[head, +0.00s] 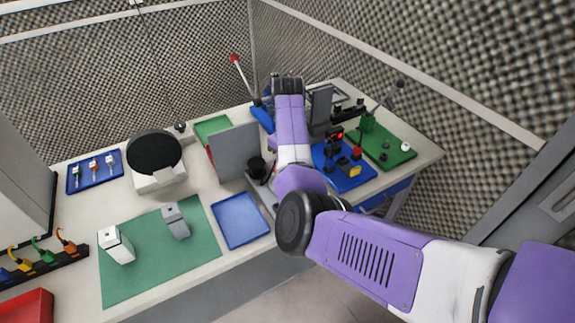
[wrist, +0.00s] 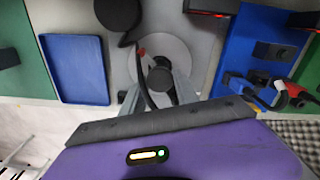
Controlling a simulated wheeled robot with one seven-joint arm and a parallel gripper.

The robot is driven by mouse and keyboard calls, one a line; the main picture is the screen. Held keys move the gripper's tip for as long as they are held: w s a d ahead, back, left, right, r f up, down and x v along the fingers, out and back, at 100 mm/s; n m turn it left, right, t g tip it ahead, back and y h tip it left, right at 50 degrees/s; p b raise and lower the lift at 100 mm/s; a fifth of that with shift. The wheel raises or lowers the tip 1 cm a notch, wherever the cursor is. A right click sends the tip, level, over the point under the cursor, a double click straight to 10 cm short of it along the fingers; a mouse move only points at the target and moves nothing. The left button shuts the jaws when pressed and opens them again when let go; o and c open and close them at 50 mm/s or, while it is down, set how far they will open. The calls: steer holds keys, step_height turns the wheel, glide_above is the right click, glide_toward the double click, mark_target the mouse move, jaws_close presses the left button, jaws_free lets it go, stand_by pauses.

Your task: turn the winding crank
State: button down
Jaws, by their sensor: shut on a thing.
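The winding crank shows in the wrist view as a black round knob (wrist: 160,79) in front of a pale grey disc (wrist: 172,48) with a small red mark at its left. My gripper (wrist: 158,88) has its grey fingers on both sides of the knob and is shut on it. The lower part of the knob and its arm are partly hidden by the fingers and a dark curved strip. In the head view my own arm covers the gripper and most of the crank.
A blue tray (head: 239,220) lies left of my arm, beside a green mat (head: 160,251) with two small devices. A grey upright panel (head: 236,151) and a black cup-like part (head: 257,167) stand close by. A blue board (head: 343,172) with fittings lies to the right.

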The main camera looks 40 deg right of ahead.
steer(key=shift+w+r+m, duration=0.1)
steer(key=shift+r+m, duration=0.05)
steer(key=shift+m, duration=0.75)
steer(key=c, duration=0.9)
jaws_free()
steer(key=shift+r+b, duration=1.1)
steer(key=shift+r, duration=2.75)
